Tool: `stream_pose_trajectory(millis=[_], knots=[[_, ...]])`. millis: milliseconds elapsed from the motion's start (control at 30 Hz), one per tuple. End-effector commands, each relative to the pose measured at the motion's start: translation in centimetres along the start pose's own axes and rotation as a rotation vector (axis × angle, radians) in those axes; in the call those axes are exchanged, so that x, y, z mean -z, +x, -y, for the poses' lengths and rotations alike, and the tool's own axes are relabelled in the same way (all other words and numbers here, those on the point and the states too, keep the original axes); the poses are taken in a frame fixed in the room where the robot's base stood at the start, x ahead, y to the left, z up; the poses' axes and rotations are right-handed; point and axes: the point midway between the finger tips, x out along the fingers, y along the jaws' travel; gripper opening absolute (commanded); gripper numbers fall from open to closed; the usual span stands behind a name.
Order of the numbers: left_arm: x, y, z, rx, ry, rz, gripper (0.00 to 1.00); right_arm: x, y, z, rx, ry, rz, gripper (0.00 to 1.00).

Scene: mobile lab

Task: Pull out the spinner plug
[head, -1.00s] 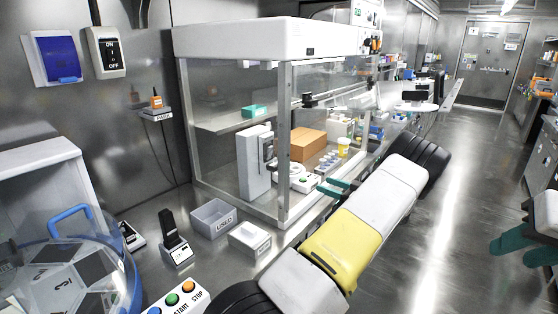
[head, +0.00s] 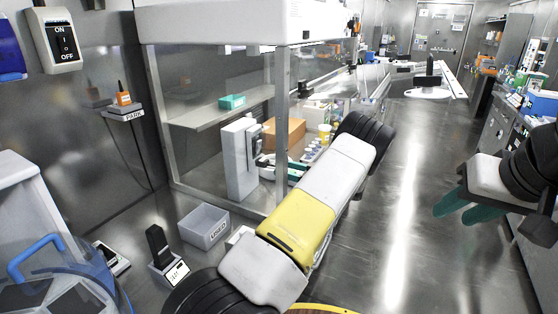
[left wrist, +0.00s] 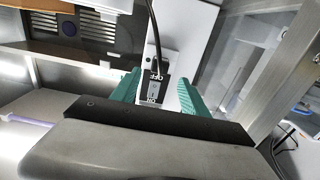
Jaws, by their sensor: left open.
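A white upright unit (head: 240,158) stands inside the clear-walled cabinet, with a grey box on its right side. In the left wrist view a dark switch block (left wrist: 154,96) marked OFF and ON sits on a white panel, with a black cable (left wrist: 156,30) running down to a dark plug (left wrist: 163,68) beside the lettering. My left gripper (left wrist: 155,85) is open, its green fingers on either side of the block; contact cannot be told. It also shows in the head view (head: 279,168), reaching into the cabinet. My right gripper (head: 455,214) is open, empty, over the aisle.
An orange plug-like piece (head: 123,99) rests on the PARK shelf (head: 124,115). A grey bin marked USED (head: 205,226) and a small black device (head: 165,258) stand on the bench. A cabinet post (head: 282,130) and a brown box (head: 284,133) are near my left arm.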

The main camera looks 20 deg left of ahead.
Motion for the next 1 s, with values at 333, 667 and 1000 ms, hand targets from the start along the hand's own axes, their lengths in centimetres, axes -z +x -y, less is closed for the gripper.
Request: stream_pose_trajectory(millis=[333, 667, 1000], knots=[[0.0, 3.9, 0.0, 0.002, -0.001, -0.002, 0.53, 0.0, 0.0, 0.0, 0.0, 0.0, 0.0, 0.36], [0.0, 8.0, 0.1, 0.003, 0.0, 0.0, 0.53, 0.0, 0.0, 0.0, 0.0, 0.0, 0.0, 0.36], [0.0, 8.9, 0.0, 0.0, 0.0, 0.0, 0.53, 0.0, 0.0, 0.0, 0.0, 0.0, 0.0, 0.36]])
